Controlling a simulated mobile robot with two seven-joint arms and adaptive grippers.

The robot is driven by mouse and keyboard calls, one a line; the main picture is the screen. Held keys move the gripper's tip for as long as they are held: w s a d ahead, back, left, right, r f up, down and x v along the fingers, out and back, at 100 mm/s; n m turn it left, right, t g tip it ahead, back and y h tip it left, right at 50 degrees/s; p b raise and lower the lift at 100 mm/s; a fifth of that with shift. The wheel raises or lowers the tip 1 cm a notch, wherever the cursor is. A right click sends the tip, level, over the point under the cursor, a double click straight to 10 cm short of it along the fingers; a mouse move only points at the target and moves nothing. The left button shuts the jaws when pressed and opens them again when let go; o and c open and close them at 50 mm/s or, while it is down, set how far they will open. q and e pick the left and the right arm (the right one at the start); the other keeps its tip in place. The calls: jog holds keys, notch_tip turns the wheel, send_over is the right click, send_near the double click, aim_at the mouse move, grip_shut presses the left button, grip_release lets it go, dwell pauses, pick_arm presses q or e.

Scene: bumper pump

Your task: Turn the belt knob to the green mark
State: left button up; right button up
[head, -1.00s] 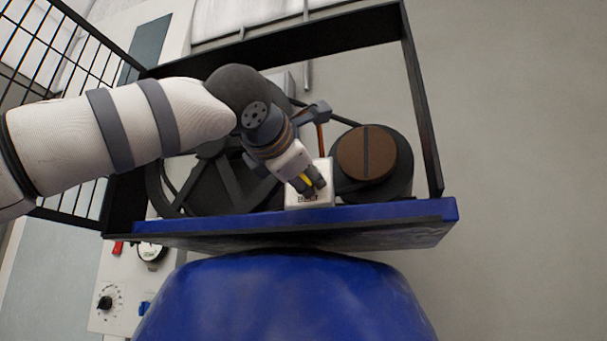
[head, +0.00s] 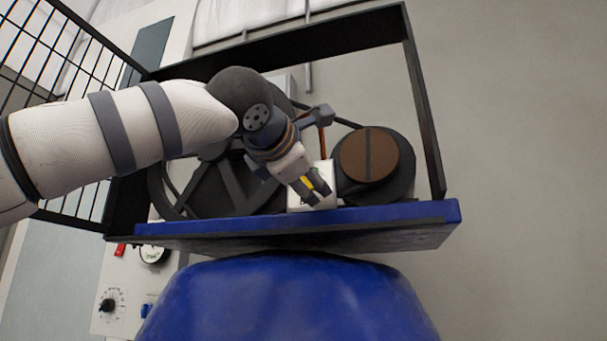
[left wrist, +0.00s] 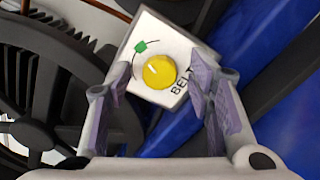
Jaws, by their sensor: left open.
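The yellow belt knob (left wrist: 159,72) sits on a white panel (left wrist: 181,47) lettered BELT in the left wrist view. Its pale pointer line points to the upper left. The green mark (left wrist: 140,47) is above and left of the knob, at the end of a thin arc. My left gripper (left wrist: 165,88) is open, with its fingers on either side of the knob's lower part in the picture; I cannot tell whether they touch it. In the head view my left gripper (head: 316,194) is in front of the white belt box (head: 326,173) and hides the knob. My right gripper is not in view.
A black frame (head: 422,110) surrounds the box, a dark spoked wheel (head: 225,190) and a brown-faced pulley (head: 369,155). A blue ledge (head: 400,212) runs below. A panel with a black dial (head: 107,305) is at the lower left.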

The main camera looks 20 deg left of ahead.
pick_arm(q)
jog(key=s, duration=1.2)
jog(key=shift+a, duration=0.2)
